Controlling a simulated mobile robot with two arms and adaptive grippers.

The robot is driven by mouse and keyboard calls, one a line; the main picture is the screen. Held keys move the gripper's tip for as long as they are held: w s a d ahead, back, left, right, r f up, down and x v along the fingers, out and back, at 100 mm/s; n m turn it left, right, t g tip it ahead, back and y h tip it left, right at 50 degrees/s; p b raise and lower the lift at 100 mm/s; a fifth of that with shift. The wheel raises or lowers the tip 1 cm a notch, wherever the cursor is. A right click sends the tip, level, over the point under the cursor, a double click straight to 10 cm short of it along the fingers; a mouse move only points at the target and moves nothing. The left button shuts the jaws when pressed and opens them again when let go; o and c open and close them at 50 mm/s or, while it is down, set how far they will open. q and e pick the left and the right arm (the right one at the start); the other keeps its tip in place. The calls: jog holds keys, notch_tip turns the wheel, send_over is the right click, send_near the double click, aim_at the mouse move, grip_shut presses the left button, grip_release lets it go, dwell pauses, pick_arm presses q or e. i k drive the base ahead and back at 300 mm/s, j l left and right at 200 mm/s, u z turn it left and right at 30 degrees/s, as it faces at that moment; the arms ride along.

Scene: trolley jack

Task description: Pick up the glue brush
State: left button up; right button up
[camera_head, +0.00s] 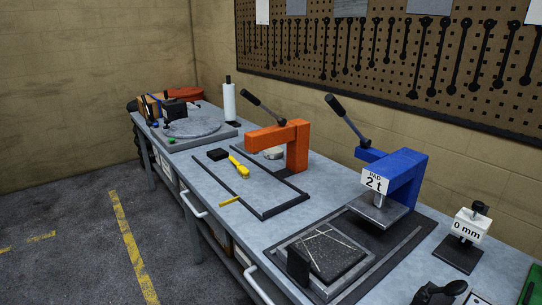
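No object is clearly recognisable as the glue brush. A yellow tool (239,167) lies on the workbench beside a small black block (217,154), inside the dark frame of the orange press. A thin yellow strip (230,202) lies across the near-left side of that frame. I cannot tell whether either is the brush. A black rounded object with a handle (441,292) is at the bottom edge, partly cut off. Neither of my grippers is in view.
The long grey workbench (262,232) holds an orange press (294,146), a blue press (402,177) marked "2 t", a dark square tray (328,254) and a "0 mm" gauge (472,224). A white roll (229,103) and round plate (190,127) are at the far end. Floor is clear at left.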

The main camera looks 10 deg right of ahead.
aim_at(243, 172)
jog(key=i+j+u, duration=0.3)
jog(key=i+j, duration=0.15)
jog(key=i, duration=0.3)
jog(key=i+j+u, duration=0.35)
jog(key=i, duration=0.4)
jog(key=i+u, duration=0.3)
jog(key=i, duration=0.45)
jog(key=i+j+z, duration=0.1)
jog(key=i+z, duration=0.35)
jog(key=i+j+z, duration=0.25)
jog(key=i+z, duration=0.25)
jog(key=i+j+z, duration=0.3)
jog(key=z, duration=0.15)
jog(key=j, duration=0.1)
